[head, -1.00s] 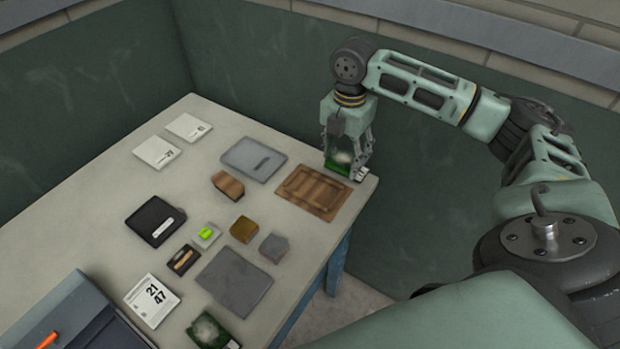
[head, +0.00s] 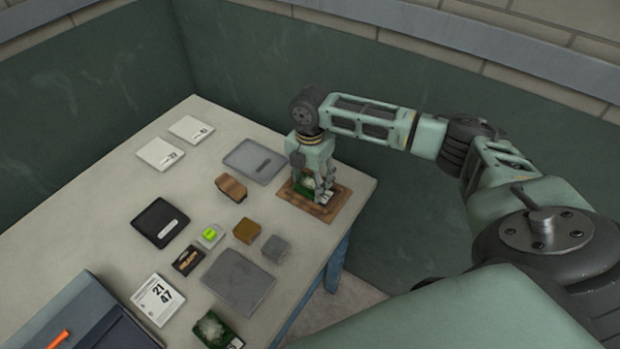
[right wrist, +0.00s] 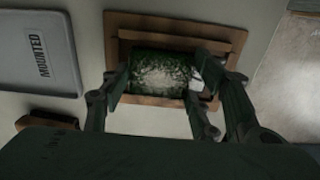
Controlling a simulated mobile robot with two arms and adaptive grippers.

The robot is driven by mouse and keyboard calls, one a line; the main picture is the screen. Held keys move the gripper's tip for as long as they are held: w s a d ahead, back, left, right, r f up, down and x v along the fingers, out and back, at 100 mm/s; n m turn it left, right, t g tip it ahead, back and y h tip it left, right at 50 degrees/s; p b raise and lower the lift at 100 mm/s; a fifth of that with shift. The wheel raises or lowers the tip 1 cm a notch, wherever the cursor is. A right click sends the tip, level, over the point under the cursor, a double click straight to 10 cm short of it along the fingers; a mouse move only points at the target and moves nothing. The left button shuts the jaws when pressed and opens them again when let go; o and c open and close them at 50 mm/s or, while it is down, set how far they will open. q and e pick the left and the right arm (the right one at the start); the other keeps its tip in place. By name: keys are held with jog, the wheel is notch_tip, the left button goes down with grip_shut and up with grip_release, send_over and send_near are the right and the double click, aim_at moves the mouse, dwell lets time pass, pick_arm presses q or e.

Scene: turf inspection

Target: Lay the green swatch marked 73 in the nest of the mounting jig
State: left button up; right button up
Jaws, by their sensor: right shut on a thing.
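The green swatch (head: 308,184) has a dark green border, a pale mottled middle and a white label end; its number cannot be read here. It also shows in the right wrist view (right wrist: 158,74). My right gripper (head: 314,192) is shut on it and holds it over the brown wooden mounting jig (head: 340,208). In the right wrist view the fingers grip the swatch's two ends, and the jig's frame (right wrist: 165,20) shows around it. I cannot tell whether the swatch touches the nest. My left gripper is not in view.
A grey tray marked MOUNTED (right wrist: 40,50) lies left of the jig (head: 253,160). A brown block (head: 231,188) is close by. Another green swatch (head: 214,330) lies at the front edge. Cards, small blocks, a grey plate (head: 238,280) and a black tray (head: 158,222) fill the middle.

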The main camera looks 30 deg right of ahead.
aim_at(310, 183)
jog(key=shift+f, duration=0.15)
jog(key=o, duration=0.8)
jog(key=shift+r, duration=0.6)
notch_tip(310, 183, up, 11)
jog(key=shift+r+b, duration=0.1)
jog(key=shift+b, duration=1.1)
